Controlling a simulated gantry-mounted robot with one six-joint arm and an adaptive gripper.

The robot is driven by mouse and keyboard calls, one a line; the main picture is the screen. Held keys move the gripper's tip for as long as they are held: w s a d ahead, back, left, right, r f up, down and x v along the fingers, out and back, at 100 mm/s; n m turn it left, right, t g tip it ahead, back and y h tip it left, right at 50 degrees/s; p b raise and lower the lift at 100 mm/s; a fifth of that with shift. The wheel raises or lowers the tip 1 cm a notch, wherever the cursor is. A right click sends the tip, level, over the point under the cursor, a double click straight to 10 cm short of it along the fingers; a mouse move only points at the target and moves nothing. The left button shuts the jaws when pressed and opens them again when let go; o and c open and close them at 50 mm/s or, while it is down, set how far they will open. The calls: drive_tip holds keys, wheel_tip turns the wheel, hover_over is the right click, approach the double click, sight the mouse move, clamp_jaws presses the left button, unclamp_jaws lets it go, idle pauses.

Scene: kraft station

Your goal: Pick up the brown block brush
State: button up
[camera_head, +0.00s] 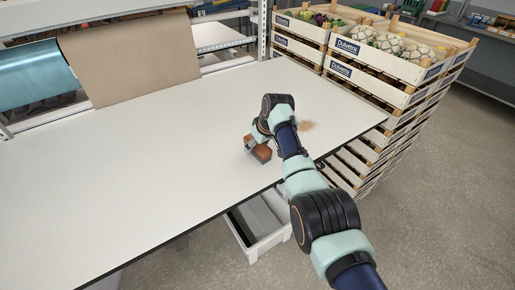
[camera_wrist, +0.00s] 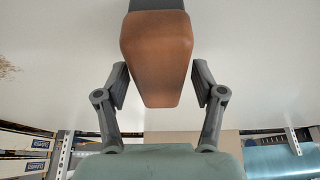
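The brown block brush (camera_head: 262,154) lies on the white table near its front edge, partly hidden by my arm in the head view. In the wrist view, the brush (camera_wrist: 157,50) shows a tapered brown block with a dark grey part at the top edge of the picture. My gripper (camera_wrist: 160,84) has one finger on each side of the brush's narrower end. Small gaps show between the finger pads and the block, so it looks open and not clamped. In the head view my gripper (camera_head: 254,144) is right at the brush, its fingertips hard to make out.
A small pile of tan crumbs (camera_head: 307,126) lies on the table (camera_head: 130,180) to the right of my gripper. Stacked wooden crates (camera_head: 385,68) stand beyond the table's right end. A brown paper sheet (camera_head: 130,58) hangs at the back. The table's left side is clear.

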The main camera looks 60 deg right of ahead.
drive_tip(key=c, duration=1)
drive_tip(key=shift+r, duration=0.1)
wheel_tip(320, 180, up, 20)
drive_tip(key=p, duration=0.4)
drive_tip(key=shift+r, duration=0.2)
